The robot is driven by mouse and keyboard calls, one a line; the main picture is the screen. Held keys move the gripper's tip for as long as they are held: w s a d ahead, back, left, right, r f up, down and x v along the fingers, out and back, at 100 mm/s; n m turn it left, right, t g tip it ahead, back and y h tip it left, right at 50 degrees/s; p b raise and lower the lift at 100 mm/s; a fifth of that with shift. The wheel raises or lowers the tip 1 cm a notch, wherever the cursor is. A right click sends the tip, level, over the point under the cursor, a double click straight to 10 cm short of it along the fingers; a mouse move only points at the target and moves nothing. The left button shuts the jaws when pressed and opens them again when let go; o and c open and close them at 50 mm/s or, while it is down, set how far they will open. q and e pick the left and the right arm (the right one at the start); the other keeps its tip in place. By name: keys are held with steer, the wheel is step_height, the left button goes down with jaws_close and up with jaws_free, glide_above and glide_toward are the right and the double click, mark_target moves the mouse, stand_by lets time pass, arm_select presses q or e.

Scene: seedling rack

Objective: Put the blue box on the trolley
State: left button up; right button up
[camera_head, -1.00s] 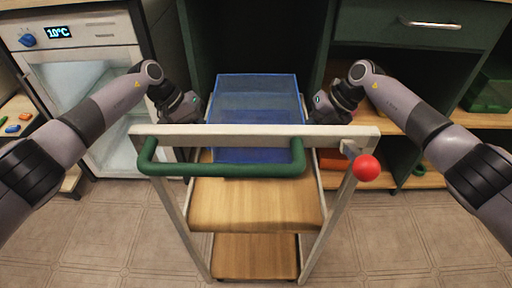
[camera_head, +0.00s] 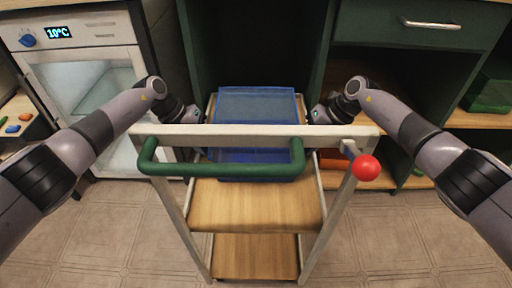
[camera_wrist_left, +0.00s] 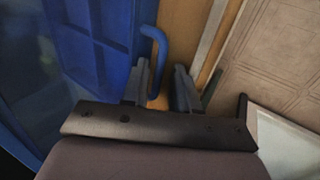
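The blue box (camera_head: 255,105) is over the trolley's upper wooden shelf (camera_head: 255,205), behind the green push handle, and looks level. The white top rail hides part of it, and I cannot tell whether its base touches the shelf. My left gripper (camera_head: 198,115) is at the box's left side. In the left wrist view the box (camera_wrist_left: 90,40) has a blue side handle (camera_wrist_left: 157,45) running down to my left gripper (camera_wrist_left: 162,82). Its fingers are apart, with wood showing between them beside the handle. My right gripper (camera_head: 316,115) is at the box's right side; its fingers cannot be made out.
The trolley's green push handle (camera_head: 225,170) and white rail (camera_head: 350,131) stand nearest me, with a red knob (camera_head: 366,168) at right. A glass-door cooler (camera_head: 90,75) is at left. A dark green cabinet (camera_head: 420,45) with shelves is at right. Tiled floor in front is clear.

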arm_select(q)
steer(key=shift+d+r, duration=0.2)
arm_select(e)
steer(key=shift+a+r, duration=0.1)
steer(key=shift+a, duration=0.15)
